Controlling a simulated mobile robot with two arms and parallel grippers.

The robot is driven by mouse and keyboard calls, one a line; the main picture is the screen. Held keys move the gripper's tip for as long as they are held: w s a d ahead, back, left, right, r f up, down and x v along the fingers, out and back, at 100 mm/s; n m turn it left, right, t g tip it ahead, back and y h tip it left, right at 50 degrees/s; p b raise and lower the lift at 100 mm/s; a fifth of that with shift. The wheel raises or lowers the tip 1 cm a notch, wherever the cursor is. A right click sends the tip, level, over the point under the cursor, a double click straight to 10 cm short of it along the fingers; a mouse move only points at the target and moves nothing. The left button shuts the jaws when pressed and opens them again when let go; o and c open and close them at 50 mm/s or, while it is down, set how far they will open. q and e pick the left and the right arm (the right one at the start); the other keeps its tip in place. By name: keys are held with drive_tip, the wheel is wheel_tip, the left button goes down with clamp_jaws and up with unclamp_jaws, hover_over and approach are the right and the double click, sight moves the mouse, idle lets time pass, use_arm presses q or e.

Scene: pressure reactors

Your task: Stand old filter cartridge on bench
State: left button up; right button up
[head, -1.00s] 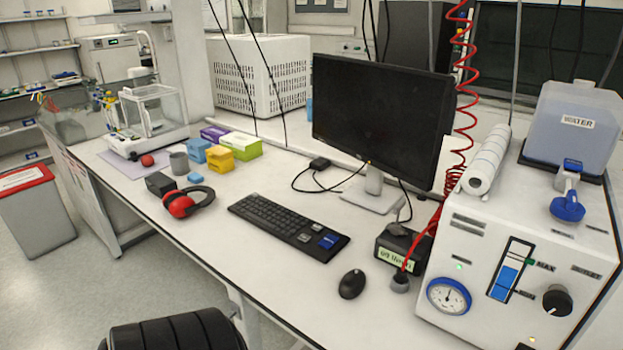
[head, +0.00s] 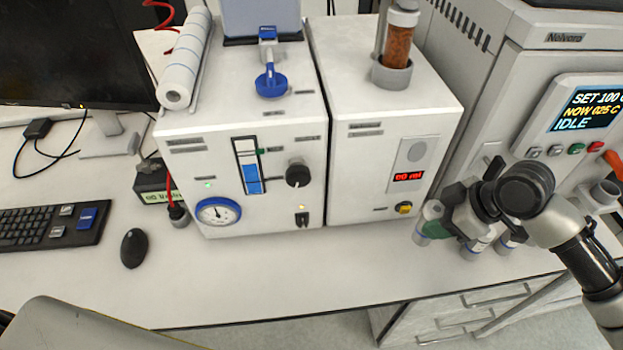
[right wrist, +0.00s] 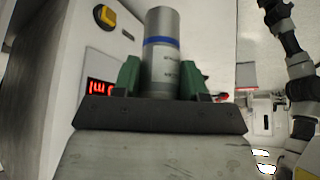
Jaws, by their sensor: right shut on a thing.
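My right gripper (head: 434,228) is at the front right of the bench (head: 290,285), in front of the dispenser box. Its green fingers are shut on a grey cylinder with a blue band (right wrist: 161,55), which stands between them in the right wrist view. The cylinder's lower end is hidden there, so I cannot tell whether it touches the bench. I cannot tell from its look whether it is the old filter cartridge. A clear cartridge with brown filling (head: 398,45) stands upright in a grey collar (head: 391,75) on the dispenser box (head: 375,130). My left gripper is out of view.
Small grey cylinders (head: 472,248) stand beside my right gripper, partly hidden by it. The reactor cabinet with a display (head: 588,108) is at the right. A white box with a gauge (head: 218,213) stands left of the dispenser. The bench front between the mouse (head: 134,248) and my gripper is clear.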

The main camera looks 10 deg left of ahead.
drive_tip(key=shift+s+f, duration=0.15)
drive_tip(key=shift+f, duration=0.45)
drive_tip(key=shift+s+f, duration=0.15)
drive_tip(key=shift+f, duration=0.4)
drive_tip(key=f, duration=0.2)
drive_tip(key=f+p, duration=0.1)
drive_tip(key=shift+w, duration=0.25)
drive_tip(key=shift+f, duration=0.65)
wheel_tip(320, 180, down, 3)
drive_tip(key=shift+f, duration=0.15)
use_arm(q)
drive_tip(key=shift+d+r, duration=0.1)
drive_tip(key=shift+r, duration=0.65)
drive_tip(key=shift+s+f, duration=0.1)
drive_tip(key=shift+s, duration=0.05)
use_arm(e)
drive_tip(key=shift+f, duration=0.1)
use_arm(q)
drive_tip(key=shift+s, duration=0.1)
use_arm(e)
drive_tip(key=o, duration=1.2)
